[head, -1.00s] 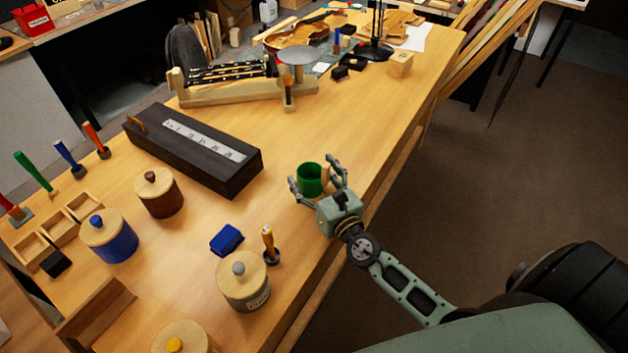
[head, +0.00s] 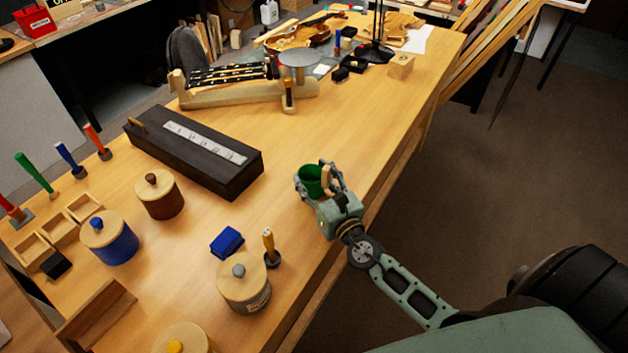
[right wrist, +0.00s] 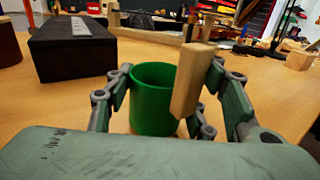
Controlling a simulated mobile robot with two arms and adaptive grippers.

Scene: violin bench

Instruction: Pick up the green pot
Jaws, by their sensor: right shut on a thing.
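The green pot (head: 309,182) stands near the right edge of the workbench. It shows as an open green cylinder with a pale wooden handle (right wrist: 193,80) in the right wrist view (right wrist: 153,99). My right gripper (head: 320,179) is shut on the pot, with a finger on either side of it. My left gripper is not in view.
A long dark box (head: 193,150) lies left of the pot.

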